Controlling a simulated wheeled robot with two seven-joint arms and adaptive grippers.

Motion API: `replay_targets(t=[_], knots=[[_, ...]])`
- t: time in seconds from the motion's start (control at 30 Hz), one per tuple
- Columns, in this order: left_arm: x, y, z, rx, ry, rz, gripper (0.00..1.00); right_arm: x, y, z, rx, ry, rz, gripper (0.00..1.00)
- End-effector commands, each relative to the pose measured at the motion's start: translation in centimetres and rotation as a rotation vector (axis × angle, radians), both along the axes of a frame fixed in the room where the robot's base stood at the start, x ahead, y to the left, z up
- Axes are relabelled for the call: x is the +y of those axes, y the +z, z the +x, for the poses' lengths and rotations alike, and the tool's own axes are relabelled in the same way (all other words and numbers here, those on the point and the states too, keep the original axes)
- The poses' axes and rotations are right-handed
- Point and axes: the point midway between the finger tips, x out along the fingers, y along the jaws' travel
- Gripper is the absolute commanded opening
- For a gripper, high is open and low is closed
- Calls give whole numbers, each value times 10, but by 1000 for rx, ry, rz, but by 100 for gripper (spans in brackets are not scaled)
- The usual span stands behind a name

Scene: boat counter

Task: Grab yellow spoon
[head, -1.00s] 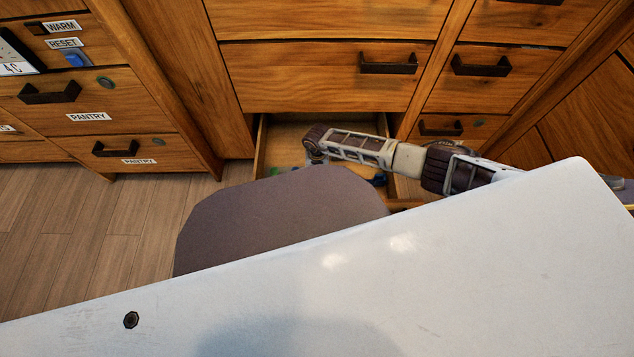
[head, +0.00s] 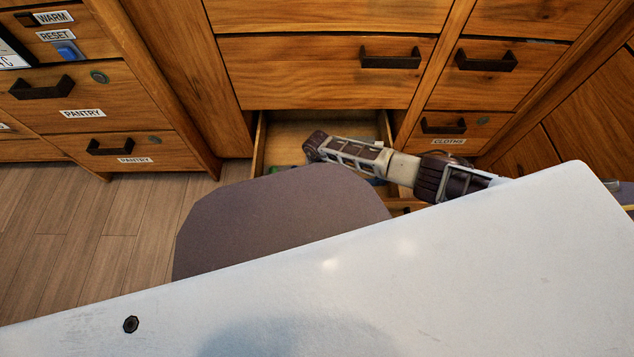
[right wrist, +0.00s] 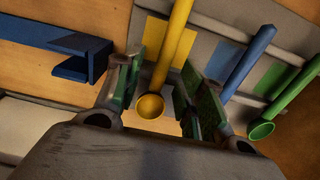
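The yellow spoon (right wrist: 174,48) shows in the right wrist view, its handle running up and its round bowl (right wrist: 150,106) low, between my fingers. My right gripper (right wrist: 163,82) is open, one finger on each side of the spoon, with no visible contact. A blue spoon (right wrist: 242,62) and a green spoon (right wrist: 284,102) lie to its right. In the head view my right arm reaches into the open drawer (head: 259,150); its gripper is hidden there, and the spoons cannot be made out. My left gripper is not in view.
A blue bracket-like piece (right wrist: 60,44) lies left of the fingers in the right wrist view. In the head view, a grey-brown rounded panel (head: 280,220) and a white surface (head: 400,285) stand before the drawer. Closed cabinet drawers (head: 320,70) are above it.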

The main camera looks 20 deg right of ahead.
Motion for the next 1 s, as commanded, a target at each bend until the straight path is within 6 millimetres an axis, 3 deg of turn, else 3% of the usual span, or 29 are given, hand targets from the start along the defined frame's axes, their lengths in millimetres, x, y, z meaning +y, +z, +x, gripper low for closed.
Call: replay_targets(t=[0.6, 0.8, 1.0], knots=[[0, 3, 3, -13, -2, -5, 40, 0, -4, 0, 0, 0, 1, 39], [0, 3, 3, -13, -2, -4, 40, 0, -4, 0, 0, 0, 1, 14], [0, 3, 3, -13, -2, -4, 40, 0, -4, 0, 0, 0, 1, 11]])
